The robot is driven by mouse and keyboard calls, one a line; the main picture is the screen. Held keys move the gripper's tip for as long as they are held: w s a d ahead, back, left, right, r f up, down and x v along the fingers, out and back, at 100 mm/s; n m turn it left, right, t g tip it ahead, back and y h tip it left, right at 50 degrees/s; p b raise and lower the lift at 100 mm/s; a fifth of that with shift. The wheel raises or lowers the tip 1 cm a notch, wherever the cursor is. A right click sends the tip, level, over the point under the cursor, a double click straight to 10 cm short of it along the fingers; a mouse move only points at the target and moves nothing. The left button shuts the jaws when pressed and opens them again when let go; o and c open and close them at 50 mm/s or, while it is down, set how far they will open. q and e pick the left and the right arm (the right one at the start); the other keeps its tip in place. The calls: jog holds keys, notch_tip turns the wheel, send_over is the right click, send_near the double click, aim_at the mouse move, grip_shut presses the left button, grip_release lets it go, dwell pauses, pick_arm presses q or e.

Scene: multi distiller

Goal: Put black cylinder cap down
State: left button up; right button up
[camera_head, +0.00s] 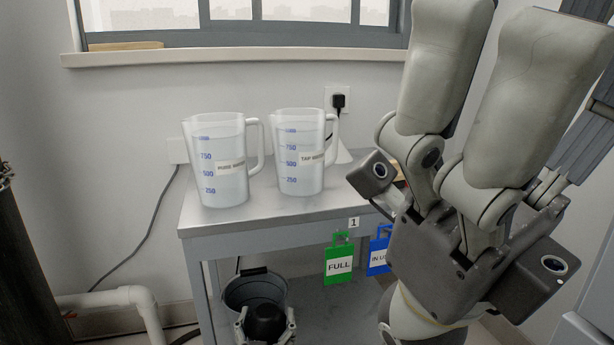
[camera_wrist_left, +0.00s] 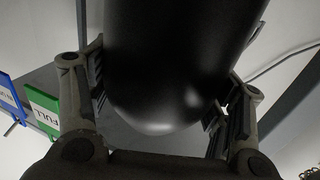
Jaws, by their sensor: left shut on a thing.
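The black cylinder cap (camera_head: 264,321) shows at the bottom edge of the head view. My left gripper (camera_head: 264,327) is shut around it, with a finger on each side. In the left wrist view the smooth, dark, rounded cap (camera_wrist_left: 178,65) fills the middle between the fingers of my left gripper (camera_wrist_left: 162,100). The cap's far end runs out of that view. My right gripper is not seen.
A grey metal table (camera_head: 215,224) carries two clear measuring jugs (camera_head: 222,170) (camera_head: 301,160). Green FULL (camera_head: 339,266) and blue (camera_head: 378,258) tags hang at its front. A dark bucket (camera_head: 250,287) is beyond my left gripper. White pipe (camera_head: 130,297) is at left.

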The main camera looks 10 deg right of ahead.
pick_arm(q)
jog(key=s+a+r+n+y, duration=0.1)
jog(key=s+a, duration=0.4)
jog(key=a, duration=0.3)
jog(key=s+a+r+n+y, duration=0.1)
jog(key=s+a+y, duration=0.1)
jog(key=s+a, duration=0.2)
jog(key=s+a+r+n+y, duration=0.1)
jog(key=s+a, duration=0.4)
jog(key=a, duration=0.6)
jog(key=shift+s+a+r+t+y, duration=0.15)
jog(key=shift+s+a+t+y, duration=0.2)
jog(key=shift+y, duration=0.15)
